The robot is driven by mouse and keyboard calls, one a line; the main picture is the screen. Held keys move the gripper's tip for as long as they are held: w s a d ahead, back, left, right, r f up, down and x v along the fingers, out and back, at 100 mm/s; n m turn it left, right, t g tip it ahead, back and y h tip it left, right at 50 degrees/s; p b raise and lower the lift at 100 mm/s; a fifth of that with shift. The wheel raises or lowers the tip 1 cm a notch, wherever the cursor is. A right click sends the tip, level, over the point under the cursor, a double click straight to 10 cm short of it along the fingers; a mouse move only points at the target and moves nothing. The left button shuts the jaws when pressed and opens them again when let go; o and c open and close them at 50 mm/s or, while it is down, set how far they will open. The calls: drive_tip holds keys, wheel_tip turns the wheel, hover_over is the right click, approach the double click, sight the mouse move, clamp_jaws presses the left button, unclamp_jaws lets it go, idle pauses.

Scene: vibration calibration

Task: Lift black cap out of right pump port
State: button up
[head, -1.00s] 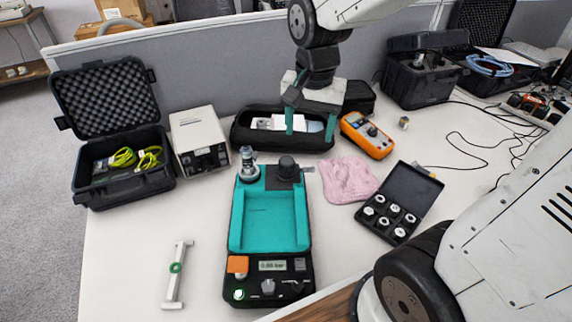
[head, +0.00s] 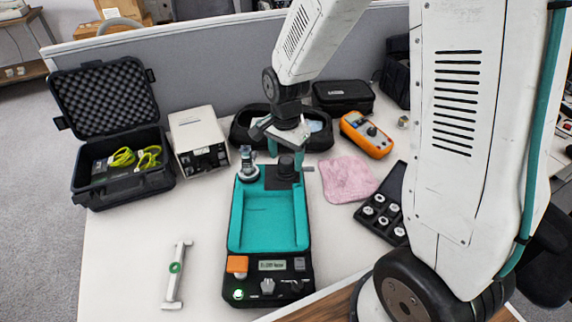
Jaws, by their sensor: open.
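The turquoise-and-black pump unit (head: 232,262) lies on the white table in the middle of the head view. The black cap (head: 286,164) sits in the right port at its back edge. A metal fitting (head: 248,168) stands in the left port. My gripper (head: 285,153) points down at the right port with its teal fingers apart. The fingers appear on either side of the cap; I cannot tell whether they touch it.
A beige box (head: 199,142) stands left of the pump, a pink cloth (head: 348,180) lies right. Behind are a black pouch (head: 240,128) and an orange multimeter (head: 366,135). A case of fittings (head: 383,212) is partly hidden by my arm.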

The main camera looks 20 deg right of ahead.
drive_tip(key=shift+f, duration=0.7)
drive_tip(key=c, duration=1.1)
drive_tip(key=shift+r, duration=0.1)
